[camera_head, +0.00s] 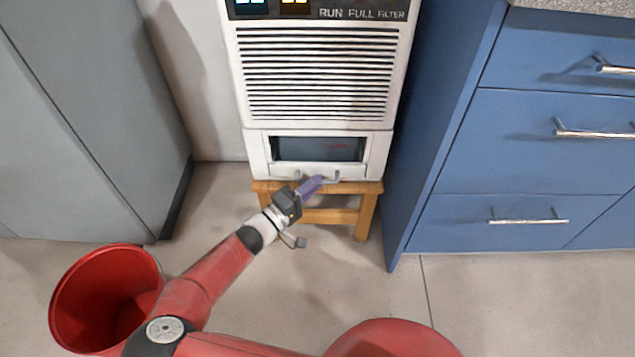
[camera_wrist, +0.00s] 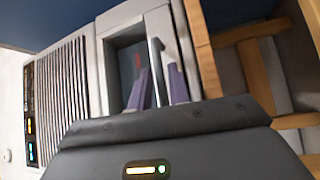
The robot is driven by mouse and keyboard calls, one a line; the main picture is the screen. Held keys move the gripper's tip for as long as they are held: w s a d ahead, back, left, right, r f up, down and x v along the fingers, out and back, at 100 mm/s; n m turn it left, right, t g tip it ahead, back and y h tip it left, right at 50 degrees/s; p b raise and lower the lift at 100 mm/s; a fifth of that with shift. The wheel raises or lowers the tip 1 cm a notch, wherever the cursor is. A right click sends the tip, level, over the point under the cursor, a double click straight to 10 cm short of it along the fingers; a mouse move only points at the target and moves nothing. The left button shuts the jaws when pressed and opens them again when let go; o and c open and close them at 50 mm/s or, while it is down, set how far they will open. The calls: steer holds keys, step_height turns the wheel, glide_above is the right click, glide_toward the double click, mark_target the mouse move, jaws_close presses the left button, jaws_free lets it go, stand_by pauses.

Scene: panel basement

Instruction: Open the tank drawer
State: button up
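The tank drawer (camera_head: 280,173) is the lower front part of a white dehumidifier (camera_head: 318,75), with a dark window (camera_head: 318,149) above a pale bar handle (camera_head: 332,179). It looks closed in the head view. My gripper (camera_head: 314,182) reaches the handle from the lower left, its purple fingers partly covering the bar. In the wrist view, the drawer (camera_wrist: 112,75) fills the middle, and the two fingers of my gripper (camera_wrist: 158,78) are apart, with the handle (camera_wrist: 157,55) seen between them. Whether either finger touches the bar, I cannot tell.
The dehumidifier stands on a small wooden stool (camera_head: 366,215). Blue cabinets (camera_head: 500,190) with bar handles are close on the right. A grey cabinet (camera_head: 90,110) stands at the left. The floor (camera_head: 350,275) in front of the stool is clear.

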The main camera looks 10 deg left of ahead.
steer(key=shift+x, duration=0.85)
jaws_close()
steer(key=shift+s, duration=0.15)
